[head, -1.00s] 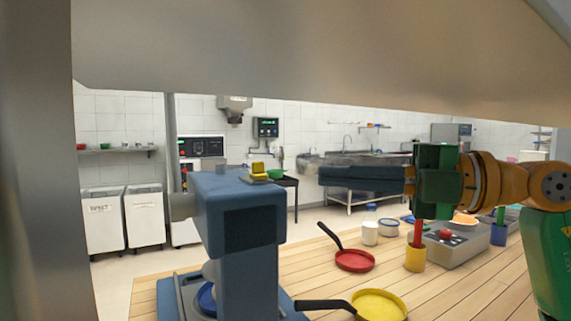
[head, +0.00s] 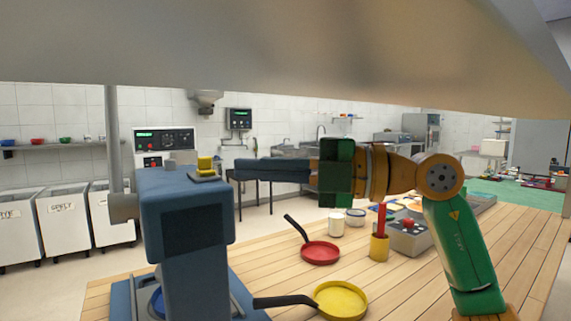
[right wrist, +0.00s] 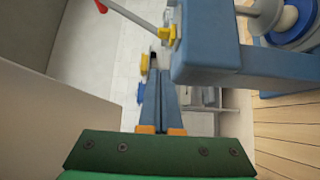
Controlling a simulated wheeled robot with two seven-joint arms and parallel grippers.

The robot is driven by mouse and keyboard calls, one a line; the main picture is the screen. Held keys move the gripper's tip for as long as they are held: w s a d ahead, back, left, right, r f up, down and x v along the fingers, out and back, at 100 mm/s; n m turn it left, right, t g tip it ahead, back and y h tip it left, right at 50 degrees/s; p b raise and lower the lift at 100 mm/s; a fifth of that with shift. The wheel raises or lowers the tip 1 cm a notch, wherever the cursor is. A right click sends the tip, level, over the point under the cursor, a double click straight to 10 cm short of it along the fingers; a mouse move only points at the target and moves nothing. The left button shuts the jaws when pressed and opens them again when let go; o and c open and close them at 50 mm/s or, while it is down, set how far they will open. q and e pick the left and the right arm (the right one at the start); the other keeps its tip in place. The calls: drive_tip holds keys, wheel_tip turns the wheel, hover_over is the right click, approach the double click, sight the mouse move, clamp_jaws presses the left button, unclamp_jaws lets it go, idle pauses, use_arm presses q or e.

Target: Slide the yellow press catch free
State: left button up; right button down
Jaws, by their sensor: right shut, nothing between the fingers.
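The blue press (head: 185,212) stands at the left end of the wooden table. The yellow catch (head: 205,166) sits on top of its head, near the right edge. My right gripper (head: 238,165) reaches in from the right, its long dark fingers closed together with nothing between them. In the head view its tips appear just right of the catch, with a small gap. In the right wrist view the closed fingers (right wrist: 160,85) point up the picture, and a yellow part (right wrist: 167,35) shows beside the press head (right wrist: 207,50). My left gripper is not in view.
On the wooden table (head: 420,265) are a red pan (head: 320,253), a yellow pan (head: 342,300), a white cup (head: 336,225), a yellow holder (head: 379,248) and a grey box (head: 409,240). A large pale surface hides the top of the head view.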

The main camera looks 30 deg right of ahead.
sight(201, 162)
drive_tip(key=w, duration=0.1)
drive_tip(key=w+a+p, duration=0.1)
drive_tip(key=w, duration=0.1)
drive_tip(key=w+a+p, duration=0.1)
drive_tip(key=w, duration=0.1)
drive_tip(key=shift+a+r, duration=0.2)
drive_tip(key=shift+w+d+f, duration=0.15)
drive_tip(key=shift+w+d, duration=0.1)
drive_tip(key=shift+w, duration=0.2)
